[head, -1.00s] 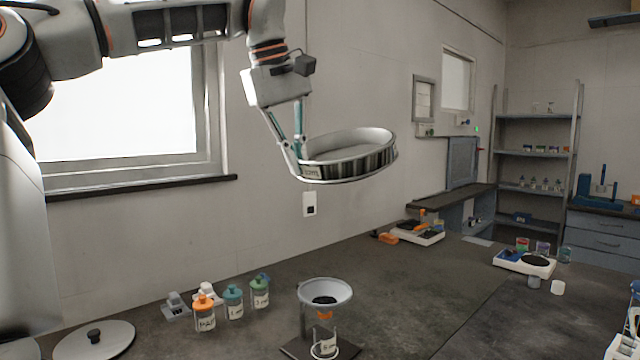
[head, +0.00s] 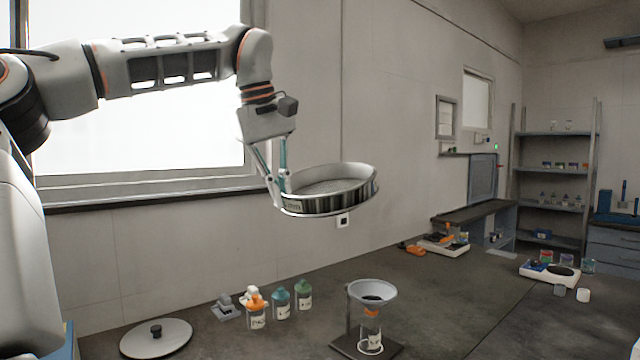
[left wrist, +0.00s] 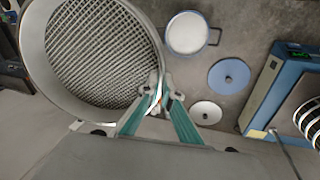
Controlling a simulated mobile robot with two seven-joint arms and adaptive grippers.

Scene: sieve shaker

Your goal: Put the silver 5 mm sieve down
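The silver sieve (head: 330,204) is a round, shallow metal pan held in the air above the bench, roughly level. My left gripper (head: 283,205) is shut on its near-left rim. In the left wrist view the gripper (left wrist: 160,97) pinches the sieve's wall, and the coarse mesh (left wrist: 97,50) shows inside the ring. A label sits on the rim by the fingers, too small to read. My right gripper is in neither view.
On the dark bench (head: 440,310) stand a funnel on a stand (head: 372,290), several capped jars (head: 281,302) and a round lid (head: 156,338). The left wrist view shows a white pan (left wrist: 187,33), two discs (left wrist: 229,76) and a blue machine (left wrist: 290,75).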

